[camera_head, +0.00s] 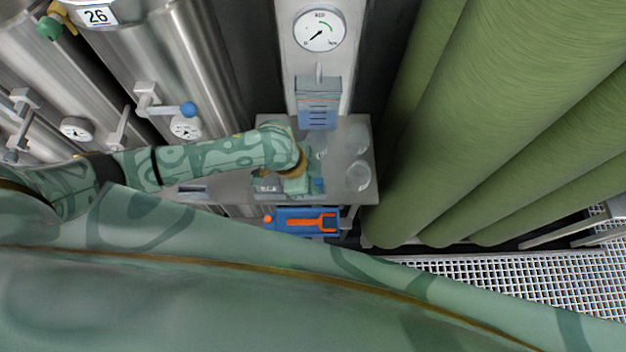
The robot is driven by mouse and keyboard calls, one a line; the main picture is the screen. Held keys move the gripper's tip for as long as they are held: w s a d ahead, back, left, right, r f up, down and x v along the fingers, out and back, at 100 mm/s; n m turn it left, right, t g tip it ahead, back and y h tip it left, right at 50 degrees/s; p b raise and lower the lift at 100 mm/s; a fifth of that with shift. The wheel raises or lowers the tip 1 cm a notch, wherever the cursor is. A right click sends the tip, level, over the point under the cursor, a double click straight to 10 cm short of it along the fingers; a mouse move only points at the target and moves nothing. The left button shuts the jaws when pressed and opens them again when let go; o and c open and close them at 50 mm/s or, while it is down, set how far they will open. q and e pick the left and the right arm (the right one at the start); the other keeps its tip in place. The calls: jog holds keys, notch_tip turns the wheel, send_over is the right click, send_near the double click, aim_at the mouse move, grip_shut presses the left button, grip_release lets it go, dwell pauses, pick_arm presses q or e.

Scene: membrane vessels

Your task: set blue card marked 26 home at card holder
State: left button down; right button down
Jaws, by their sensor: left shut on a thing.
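My left gripper (312,184) is low over the grey shelf, seen from above and partly hidden by its own wrist. It is shut on a small blue piece (319,185), which I take for the blue card; only a bit of it shows and no number can be read. A grey holder (318,87) hangs on the pale post behind the shelf, below the gauge. A lined blue face shows on its lower part. The gripper is in front of this holder and apart from it. My right gripper is not in view.
A shelf (356,143) carries clear round dishes (357,177) at its right. A blue panel with an orange tool (308,222) is at its front. Steel vessels stand left, one labelled 26 (96,16), with protruding valves. Large green cylinders (470,120) close off the right.

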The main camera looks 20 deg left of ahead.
pick_arm(q)
jog(key=shift+f, duration=0.2)
jog(key=c, duration=1.3)
grip_release()
jog(key=shift+o, duration=0.2)
jog(key=shift+r, duration=0.1)
jog(key=p+v, duration=0.5)
jog(key=v, duration=1.1)
jog(key=shift+a, duration=0.15)
